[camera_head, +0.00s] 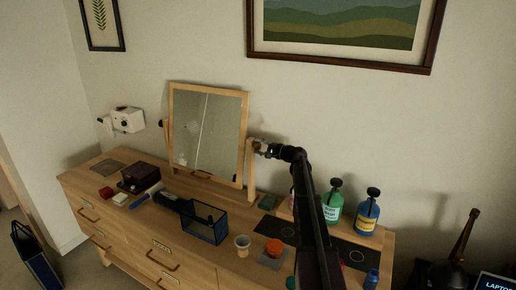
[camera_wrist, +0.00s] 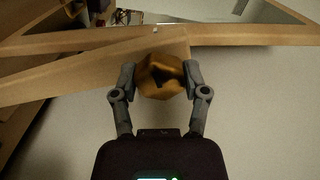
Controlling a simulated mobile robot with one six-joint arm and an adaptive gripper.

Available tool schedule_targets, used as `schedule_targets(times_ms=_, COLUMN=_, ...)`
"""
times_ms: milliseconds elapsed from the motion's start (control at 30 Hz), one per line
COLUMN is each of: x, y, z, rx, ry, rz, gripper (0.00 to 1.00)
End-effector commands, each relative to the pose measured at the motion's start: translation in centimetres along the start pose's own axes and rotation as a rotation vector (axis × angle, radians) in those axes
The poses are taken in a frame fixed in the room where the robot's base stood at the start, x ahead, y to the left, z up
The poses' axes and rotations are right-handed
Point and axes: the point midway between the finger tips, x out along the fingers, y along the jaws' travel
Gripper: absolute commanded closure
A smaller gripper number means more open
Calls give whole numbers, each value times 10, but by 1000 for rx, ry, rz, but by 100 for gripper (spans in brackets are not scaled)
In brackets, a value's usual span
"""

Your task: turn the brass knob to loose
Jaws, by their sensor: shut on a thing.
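The brass knob (camera_wrist: 161,77) is a faceted, gold-brown knob at the side of the mirror's wooden post, in the middle of the wrist view. My gripper (camera_wrist: 161,82) has one finger on each side of it and is shut on it. In the head view my gripper (camera_head: 262,147) reaches the right post of the mirror (camera_head: 207,135), and the knob is small and mostly covered there. The mirror has a light wood frame and stands on the dresser, tilted slightly. Which way the knob is set cannot be read.
The dresser top (camera_head: 222,262) holds a black mesh basket (camera_head: 205,222), a cup (camera_head: 242,245), an orange-lidded jar (camera_head: 274,248) and a dark box (camera_head: 139,178). A green bottle (camera_head: 332,209) and a blue bottle (camera_head: 367,215) stand right of my arm. A white device (camera_head: 127,120) is on the wall.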

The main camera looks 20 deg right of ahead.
Motion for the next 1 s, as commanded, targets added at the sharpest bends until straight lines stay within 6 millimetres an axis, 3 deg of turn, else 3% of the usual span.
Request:
schedule_targets(times_ms=133, x=1, y=1, z=2, rx=0, ry=-4, rz=3, gripper=89)
schedule_targets(times_ms=167, x=1, y=1, z=2, rx=0, ry=-4, rz=3, gripper=32)
schedule_targets(times_ms=233, x=0, y=1, z=2, rx=0, ry=-3, rz=2, gripper=12)
schedule_targets(times_ms=267, x=0, y=1, z=2, rx=1, ry=-3, rz=2, gripper=7)
schedule_targets(times_ms=767, x=-2, y=0, z=0, rx=1, ry=0, rz=1, gripper=7)
schedule_targets(times_ms=1000, x=-20, y=0, z=1, rx=1, ry=0, rz=0, gripper=7)
